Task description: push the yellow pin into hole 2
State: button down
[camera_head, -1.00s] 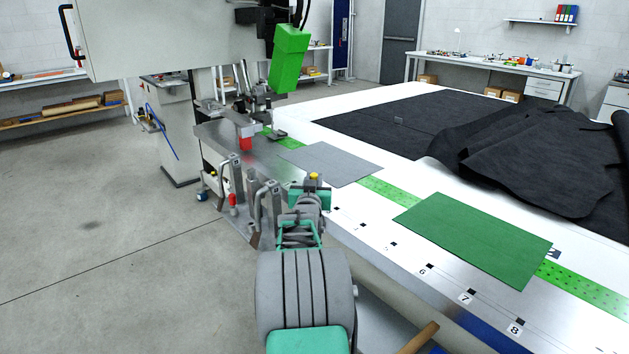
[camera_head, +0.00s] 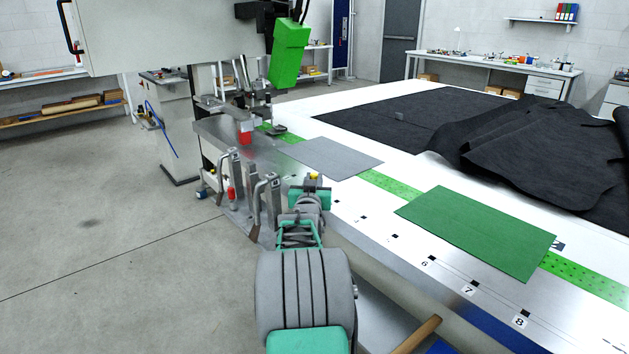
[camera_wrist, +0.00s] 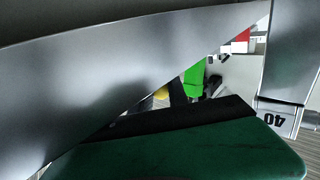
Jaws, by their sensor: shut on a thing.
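The yellow pin (camera_head: 313,177) shows in the head view as a small yellow top above my gripper (camera_head: 311,190). My gripper is shut on it, over the near edge of the steel table (camera_head: 352,211). The pin's lower part is hidden by my gripper and arm. A row of small dark holes runs along the table edge; labels 6, 7 and 8 are readable. I cannot make out hole 2, nor whether the pin touches it.
Upright metal clamps (camera_head: 272,200) stand close left of my gripper. A grey sheet (camera_head: 338,158) and a green sheet (camera_head: 478,232) lie on the table. A green welding head (camera_head: 290,55) hangs above its far left end. Open floor lies to the left.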

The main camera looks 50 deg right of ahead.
jog(key=c, duration=1.2)
grip_release()
jog(key=v, duration=0.8)
jog(key=w+a+r+n+y+p, duration=0.1)
jog(key=w+a+n+y+p, duration=0.15)
jog(key=a, duration=0.65)
jog(key=w+a+r+n+g+y+p, duration=0.1)
jog(key=a+y+p, duration=0.3)
jog(key=a, duration=0.6)
jog(key=w+a+r+n+y+p, duration=0.15)
jog(key=a+y+p, duration=0.25)
jog(key=a, duration=0.5)
jog(key=s+a+n+g+y+p, duration=0.1)
jog(key=s+a+n+p, duration=0.1)
jog(key=s+a, duration=0.3)
jog(key=s+a+n+g+y+p, duration=0.1)
jog(key=s+a+n+g+y, duration=0.1)
jog(key=s+a, duration=0.3)
jog(key=s+a+n+g+y+p, duration=0.1)
jog(key=s+a, duration=0.4)
jog(key=a, duration=0.5)
jog(key=shift+a+n+g+y+p, duration=0.35)
jog(key=shift+n+g+p, duration=0.35)
jog(key=shift+n+p, duration=0.15)
